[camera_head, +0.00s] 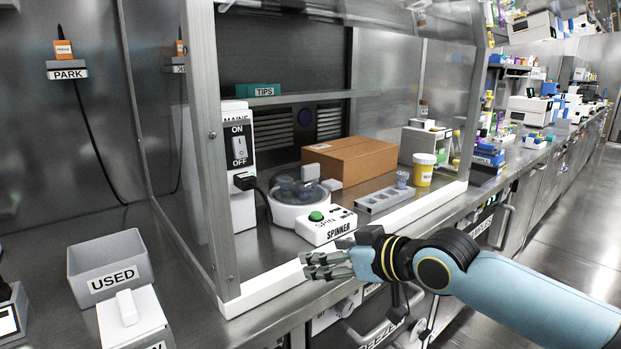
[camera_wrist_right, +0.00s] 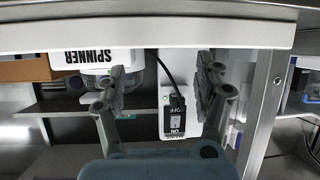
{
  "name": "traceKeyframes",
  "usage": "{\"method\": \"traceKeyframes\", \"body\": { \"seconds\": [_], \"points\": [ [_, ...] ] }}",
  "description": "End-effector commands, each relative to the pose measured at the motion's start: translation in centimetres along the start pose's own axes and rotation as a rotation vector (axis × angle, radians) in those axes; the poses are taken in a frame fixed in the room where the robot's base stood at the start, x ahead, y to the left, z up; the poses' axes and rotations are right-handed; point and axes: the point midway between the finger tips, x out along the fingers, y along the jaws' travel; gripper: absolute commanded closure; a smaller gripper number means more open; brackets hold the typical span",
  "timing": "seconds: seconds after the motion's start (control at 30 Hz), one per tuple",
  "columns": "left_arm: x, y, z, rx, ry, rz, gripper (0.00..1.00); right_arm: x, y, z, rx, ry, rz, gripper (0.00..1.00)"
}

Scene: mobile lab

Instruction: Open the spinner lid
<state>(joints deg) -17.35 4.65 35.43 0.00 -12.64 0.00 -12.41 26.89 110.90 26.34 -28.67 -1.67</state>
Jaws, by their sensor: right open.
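The spinner (camera_head: 287,216) is a round white machine inside the hooded bench, with a white front box marked SPINNER (camera_head: 330,228) and a green button. Its clear lid (camera_head: 298,188) appears to lie down over the bowl, with dark parts visible through it. In the right wrist view the spinner's label box (camera_wrist_right: 92,57) shows upside down at the upper left. My right gripper (camera_head: 322,265) is open and empty, in front of the bench's white sill and nearer than the spinner, apart from it. Its two fingers also show spread in the wrist view (camera_wrist_right: 163,88). My left gripper is out of view.
A mains box with an ON/OFF switch (camera_head: 239,150) stands left of the spinner, with a black cable between them. A cardboard box (camera_head: 350,160) is behind, and a grey rack (camera_head: 383,201) and yellow-labelled tub (camera_head: 423,172) are right. The white sill (camera_head: 262,294) and glass side panel bound the opening.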

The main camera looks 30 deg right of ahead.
Motion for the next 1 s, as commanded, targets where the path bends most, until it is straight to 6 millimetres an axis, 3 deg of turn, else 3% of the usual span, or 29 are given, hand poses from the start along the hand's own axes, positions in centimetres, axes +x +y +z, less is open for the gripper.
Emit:
{"method": "traceKeyframes", "body": {
  "seconds": [0.2,0.4,0.57,0.77,1.0],
  "points": [
    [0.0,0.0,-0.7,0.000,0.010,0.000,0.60,1.6,6.0,-6.3,0.021,0.244,0.043,0.31],
    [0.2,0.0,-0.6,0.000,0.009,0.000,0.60,1.6,10.3,-10.6,0.039,0.406,0.086,0.31],
    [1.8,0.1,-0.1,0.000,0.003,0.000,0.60,3.1,10.9,-11.3,0.043,0.428,0.093,0.31],
    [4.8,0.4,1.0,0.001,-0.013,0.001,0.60,6.7,11.2,-12.6,0.046,0.426,0.091,0.31],
    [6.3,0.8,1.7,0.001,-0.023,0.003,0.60,10.2,11.6,-14.6,0.045,0.423,0.092,0.31]
  ]
}}
